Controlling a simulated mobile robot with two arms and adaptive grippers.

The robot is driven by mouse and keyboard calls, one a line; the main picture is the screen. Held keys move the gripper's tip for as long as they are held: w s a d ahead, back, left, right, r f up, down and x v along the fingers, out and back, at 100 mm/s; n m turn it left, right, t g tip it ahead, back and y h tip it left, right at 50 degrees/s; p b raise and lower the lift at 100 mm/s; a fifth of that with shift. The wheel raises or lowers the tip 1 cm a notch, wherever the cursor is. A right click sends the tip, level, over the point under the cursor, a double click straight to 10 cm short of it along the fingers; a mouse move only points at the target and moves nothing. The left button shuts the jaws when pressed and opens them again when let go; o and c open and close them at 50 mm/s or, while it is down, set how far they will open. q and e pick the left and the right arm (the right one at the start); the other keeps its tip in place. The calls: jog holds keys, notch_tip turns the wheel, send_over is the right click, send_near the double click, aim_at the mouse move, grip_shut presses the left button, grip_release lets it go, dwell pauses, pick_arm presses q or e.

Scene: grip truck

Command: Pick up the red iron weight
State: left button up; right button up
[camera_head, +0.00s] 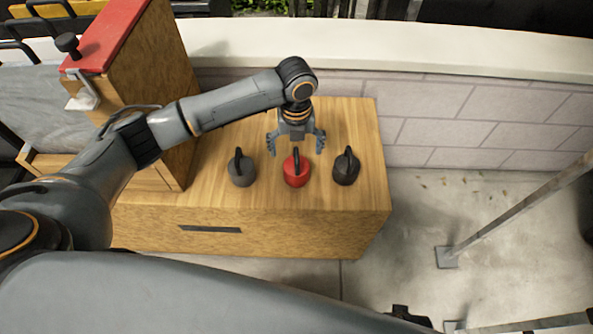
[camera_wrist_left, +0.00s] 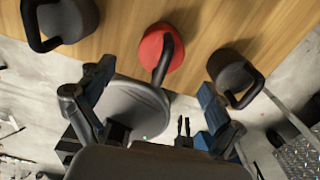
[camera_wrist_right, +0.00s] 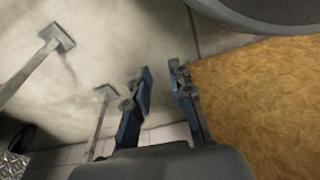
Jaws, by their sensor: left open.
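The red iron weight (camera_head: 296,172), with a dark loop handle, stands upright on the wooden cabinet top between two dark weights. It also shows in the left wrist view (camera_wrist_left: 158,50), handle included. My left gripper (camera_head: 296,142) is open and empty, pointing down just behind and above the red weight as the head view shows it. In the left wrist view its fingers (camera_wrist_left: 155,85) are spread wide, with the red weight beyond them and not between them. My right gripper (camera_wrist_right: 160,70) is empty, its fingers apart, over the floor beside a wooden surface.
A dark grey weight (camera_head: 241,170) stands left of the red one and a black weight (camera_head: 346,168) right of it. The wooden cabinet (camera_head: 230,225) backs onto a brick wall (camera_head: 460,120). A taller wooden box with a red top (camera_head: 108,35) stands at left. Metal posts (camera_head: 530,205) stand at right.

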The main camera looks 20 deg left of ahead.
aim_at(297, 169)
pick_arm(q)
notch_tip(297, 169, down, 5)
jog(key=shift+b, duration=0.4)
notch_tip(297, 169, down, 4)
jog(key=shift+w+f+b, duration=0.1)
jog(key=shift+f+b, duration=0.1)
jog(key=shift+b, duration=0.35)
jog(key=c, duration=1.7)
jog(key=shift+w+r, duration=0.1)
jog(key=shift+r, duration=0.05)
jog(key=shift+c, duration=1.2)
pick_arm(e)
notch_tip(297, 169, up, 7)
jog(key=w, duration=0.3)
jog(key=shift+a, duration=0.2)
pick_arm(q)
jog(key=shift+r, duration=0.1)
pick_arm(e)
jog(key=shift+t, duration=0.3)
